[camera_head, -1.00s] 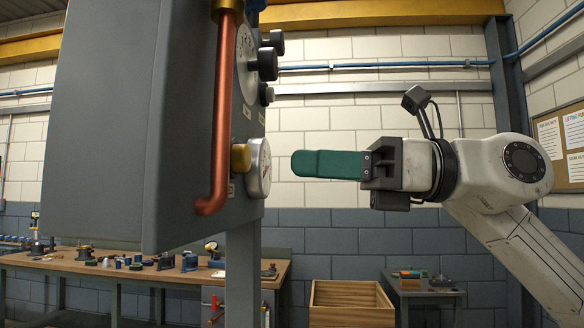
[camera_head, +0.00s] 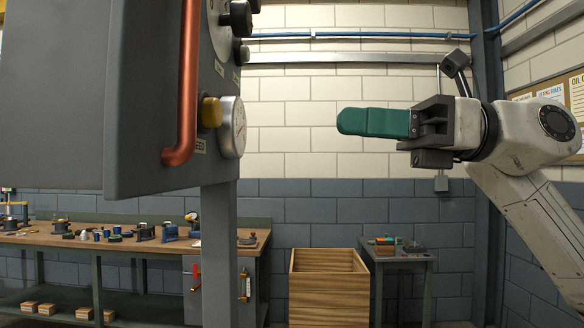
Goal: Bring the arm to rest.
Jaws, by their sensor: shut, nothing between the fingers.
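My gripper (camera_head: 350,122) is at the right of the head view, at the end of my white arm. Its green fingers point left and lie together, shut, with nothing between them. A clear gap with the wall behind shows between the fingertips and the gauge.
A workbench (camera_head: 120,242) with several small parts stands at the back left. An open wooden crate (camera_head: 328,290) stands on the floor below my gripper in the picture. A small side table (camera_head: 400,258) with items is to its right. A grey post (camera_head: 219,240) stands below the panel box.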

